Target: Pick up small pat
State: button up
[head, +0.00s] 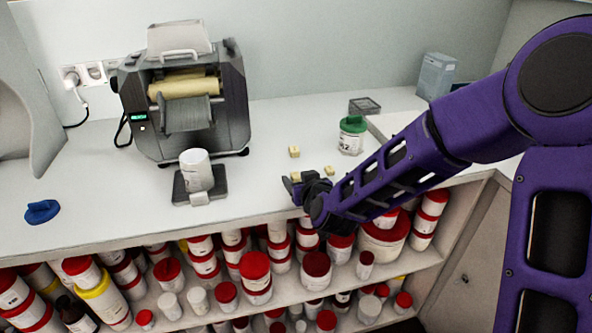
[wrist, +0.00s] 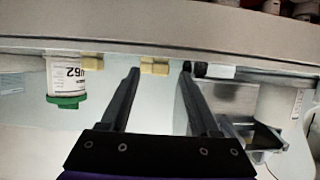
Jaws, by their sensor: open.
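Several pale yellow pats lie on the white worktop: one farther back (head: 294,152), one to the right (head: 329,170) and one partly hidden at my gripper (head: 296,176). I cannot tell for sure which is the small pat. My gripper (head: 300,183) is open and low over the worktop near its front edge. In the wrist view my open gripper (wrist: 160,73) has a yellow pat (wrist: 154,67) showing between its fingertips, not gripped. Another pat (wrist: 92,62) shows outside the fingers to the left.
A green-lidded jar (head: 350,138) stands behind the pats, with a grey dish (head: 364,106) beyond it. Left are a scale (head: 181,189) bearing a white tub (head: 196,169), a roller mill (head: 188,105) and a blue item (head: 42,211). Shelves of jars lie below the worktop.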

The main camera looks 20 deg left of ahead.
jog(key=shift+w+a+f, duration=0.1)
jog(key=shift+w+a, duration=0.1)
jog(key=shift+w, duration=0.1)
grip_shut()
dwell(0.4)
